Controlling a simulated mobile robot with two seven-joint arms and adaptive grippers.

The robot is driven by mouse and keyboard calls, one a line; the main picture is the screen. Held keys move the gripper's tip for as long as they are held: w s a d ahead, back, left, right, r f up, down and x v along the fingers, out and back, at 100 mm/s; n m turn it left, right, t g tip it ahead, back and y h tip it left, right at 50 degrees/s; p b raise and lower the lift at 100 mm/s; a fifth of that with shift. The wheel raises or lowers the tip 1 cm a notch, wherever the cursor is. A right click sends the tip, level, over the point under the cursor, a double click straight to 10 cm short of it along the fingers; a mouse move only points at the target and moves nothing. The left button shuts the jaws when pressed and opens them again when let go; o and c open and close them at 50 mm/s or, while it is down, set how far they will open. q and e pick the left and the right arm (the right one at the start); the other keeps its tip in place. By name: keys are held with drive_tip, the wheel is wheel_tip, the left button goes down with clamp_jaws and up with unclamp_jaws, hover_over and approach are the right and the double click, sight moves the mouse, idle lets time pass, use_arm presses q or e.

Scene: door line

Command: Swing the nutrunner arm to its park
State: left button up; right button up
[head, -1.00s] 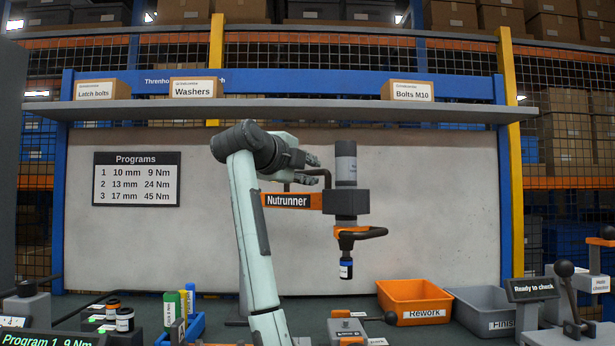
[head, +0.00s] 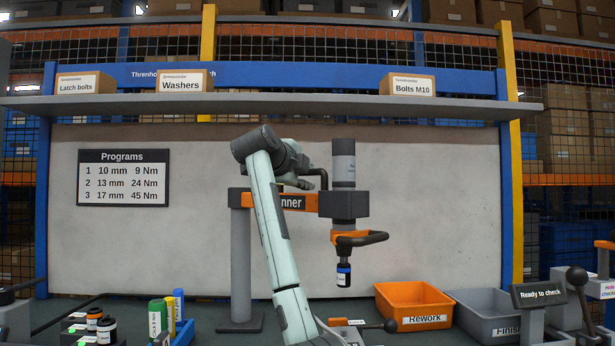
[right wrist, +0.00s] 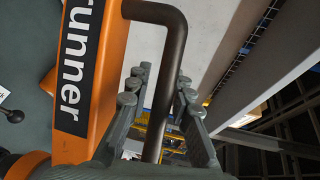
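The nutrunner (head: 344,205) hangs from an orange swing arm (head: 290,202) on a grey post (head: 240,270) in the head view. It has a dark looped handle below, and a dark bent bar on the swing arm. My right gripper (head: 303,178) is at this bar, just left of the nutrunner body. In the right wrist view, the fingers of my right gripper (right wrist: 165,75) stand on both sides of the bar (right wrist: 166,100), with a gap visible on the left. The orange arm (right wrist: 88,80) is close at left there. My left gripper is out of view.
A fixture with a black-knobbed lever (head: 390,326) stands low in front, partly cut off. An orange Rework bin (head: 400,293) and grey Finish bin (head: 470,302) are at right. Bottles (head: 158,318) and sockets (head: 106,330) are at left. A shelf (head: 290,104) runs above.

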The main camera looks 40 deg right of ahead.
drive_tip(key=shift+w+d, duration=0.1)
clamp_jaws()
idle(0.5)
